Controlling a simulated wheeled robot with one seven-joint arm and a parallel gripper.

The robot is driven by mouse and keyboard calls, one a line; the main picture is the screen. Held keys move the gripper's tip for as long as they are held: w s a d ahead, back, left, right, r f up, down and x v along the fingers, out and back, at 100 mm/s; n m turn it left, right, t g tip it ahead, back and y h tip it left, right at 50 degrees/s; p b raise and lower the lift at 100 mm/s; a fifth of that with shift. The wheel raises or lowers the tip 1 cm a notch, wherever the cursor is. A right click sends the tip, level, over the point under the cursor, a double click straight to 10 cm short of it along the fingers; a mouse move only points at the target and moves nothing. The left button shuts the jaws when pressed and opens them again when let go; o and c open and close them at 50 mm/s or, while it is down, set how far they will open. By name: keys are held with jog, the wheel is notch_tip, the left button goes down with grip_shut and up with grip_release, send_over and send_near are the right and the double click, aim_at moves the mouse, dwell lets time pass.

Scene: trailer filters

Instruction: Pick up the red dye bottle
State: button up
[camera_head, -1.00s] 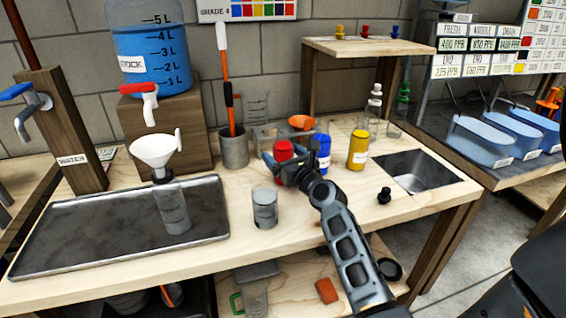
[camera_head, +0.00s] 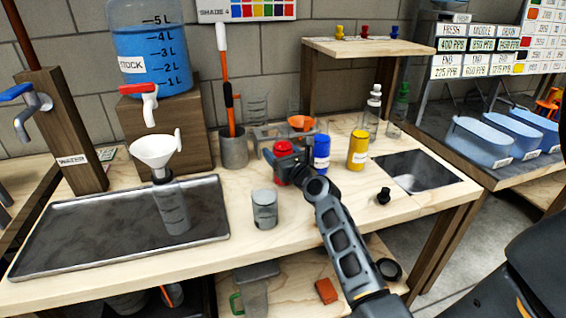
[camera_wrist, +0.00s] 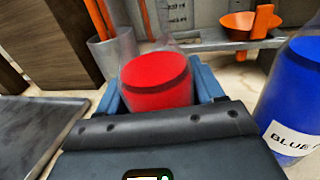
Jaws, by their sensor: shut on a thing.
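The blue bottle (camera_head: 321,153) stands close to the right of my gripper, and the yellow bottle (camera_head: 357,150) is further right. A rack with an orange funnel (camera_head: 302,123) is behind. A grey beaker (camera_head: 265,209) stands in front left.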

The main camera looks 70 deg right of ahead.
jog(key=shift+c, duration=1.4)
notch_tip(320, 180, up, 10)
jog(key=p, duration=0.5)
